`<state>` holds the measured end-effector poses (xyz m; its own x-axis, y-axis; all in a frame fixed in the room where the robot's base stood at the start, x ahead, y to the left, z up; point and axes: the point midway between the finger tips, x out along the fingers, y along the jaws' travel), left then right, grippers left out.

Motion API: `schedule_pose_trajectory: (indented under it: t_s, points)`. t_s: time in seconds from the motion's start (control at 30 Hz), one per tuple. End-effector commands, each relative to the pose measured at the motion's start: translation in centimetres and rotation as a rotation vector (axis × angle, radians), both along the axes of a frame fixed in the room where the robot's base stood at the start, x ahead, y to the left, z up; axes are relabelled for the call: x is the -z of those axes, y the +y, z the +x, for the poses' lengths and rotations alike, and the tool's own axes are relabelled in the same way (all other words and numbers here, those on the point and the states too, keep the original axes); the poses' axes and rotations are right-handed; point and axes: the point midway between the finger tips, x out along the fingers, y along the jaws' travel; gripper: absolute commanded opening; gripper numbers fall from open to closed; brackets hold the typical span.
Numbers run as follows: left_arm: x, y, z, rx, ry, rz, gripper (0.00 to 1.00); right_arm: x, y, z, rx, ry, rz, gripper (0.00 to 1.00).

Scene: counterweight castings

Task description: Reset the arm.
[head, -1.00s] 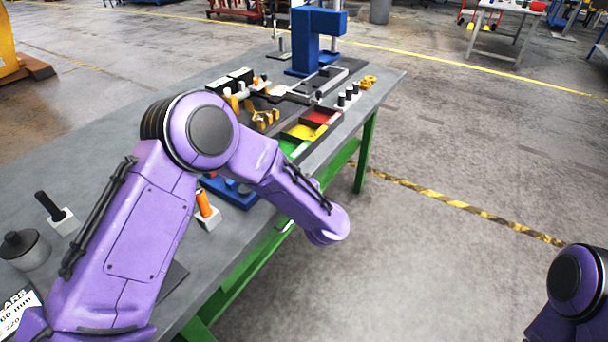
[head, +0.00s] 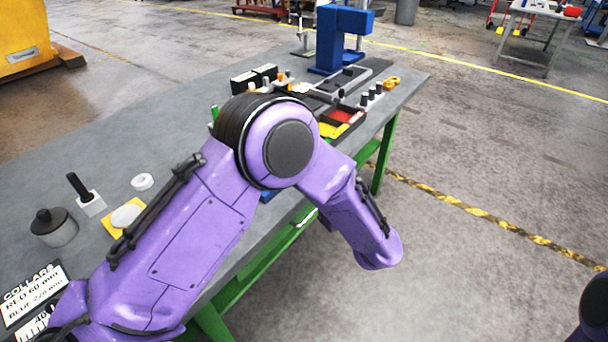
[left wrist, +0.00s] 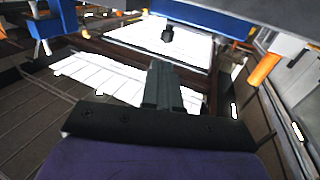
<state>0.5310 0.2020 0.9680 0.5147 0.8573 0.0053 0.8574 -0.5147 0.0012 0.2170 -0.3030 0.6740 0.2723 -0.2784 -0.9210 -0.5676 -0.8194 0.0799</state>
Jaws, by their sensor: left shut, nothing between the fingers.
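My left arm (head: 195,235) comes in from the lower left of the head view. It bends at an elbow high over the table, and its forearm slopes down past the table's front edge. Its hand is hidden in that view. In the left wrist view my left gripper (left wrist: 163,88) shows dark fingers closed together with nothing between them. Of my right arm only a purple and dark part (head: 594,305) shows at the lower right edge of the head view. The right gripper is out of frame.
The floor (head: 480,150) to the right is clear. The wrist view's surroundings are hard to identify.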

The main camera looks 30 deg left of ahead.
Motion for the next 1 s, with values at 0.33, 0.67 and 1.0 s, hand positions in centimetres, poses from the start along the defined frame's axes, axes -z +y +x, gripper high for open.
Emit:
schedule_pose_trajectory:
  t_s: [0.33, 0.67, 1.0]
  points:
    - [0.0, -3.9, -1.8, -0.001, 0.000, 0.000, 0.00, 1.2, 0.0, 0.0, 0.000, -0.001, 0.001, 0.43]
    - [3.1, -5.3, 1.3, 0.357, -0.145, -0.187, 0.00, 1.2, 0.0, 0.0, 0.000, -0.001, 0.001, 0.43]
    - [25.7, 4.0, -15.9, 0.534, 0.523, -0.715, 0.00, 1.1, 0.0, 0.0, 0.000, -0.001, 0.001, 0.43]
